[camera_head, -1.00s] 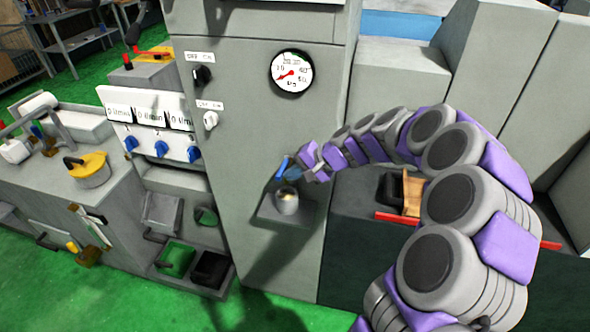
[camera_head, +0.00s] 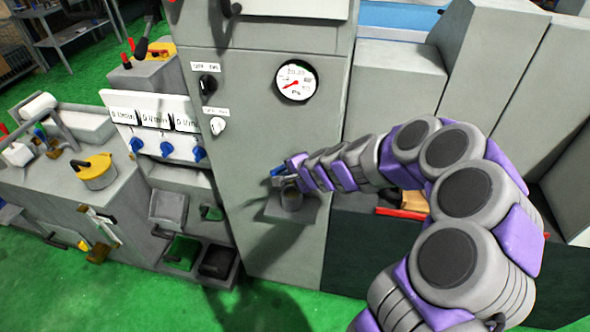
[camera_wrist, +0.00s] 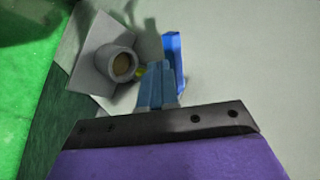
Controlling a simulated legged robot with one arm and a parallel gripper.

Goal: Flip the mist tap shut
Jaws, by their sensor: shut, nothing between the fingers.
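The mist tap's blue lever (camera_wrist: 173,58) shows in the wrist view beside a small yellow fitting (camera_wrist: 140,71), against the grey cabinet wall. My gripper (camera_wrist: 157,84) is shut and empty. Its fingertips are just to the left of the lever in that view; I cannot tell whether they touch it. In the head view my gripper (camera_head: 284,179) is at the cabinet front, just above a grey cup (camera_head: 291,198), and the blue lever (camera_head: 278,170) is small and partly merged with the fingertips. The tap's body is mostly hidden.
The cup stands on a small grey shelf (camera_head: 300,215) on the cabinet front. A dial gauge (camera_head: 296,81) and two switches, black (camera_head: 208,86) and white (camera_head: 217,126), are above. Blue valve knobs (camera_head: 167,149) are at left. The green floor (camera_head: 120,290) is open at lower left.

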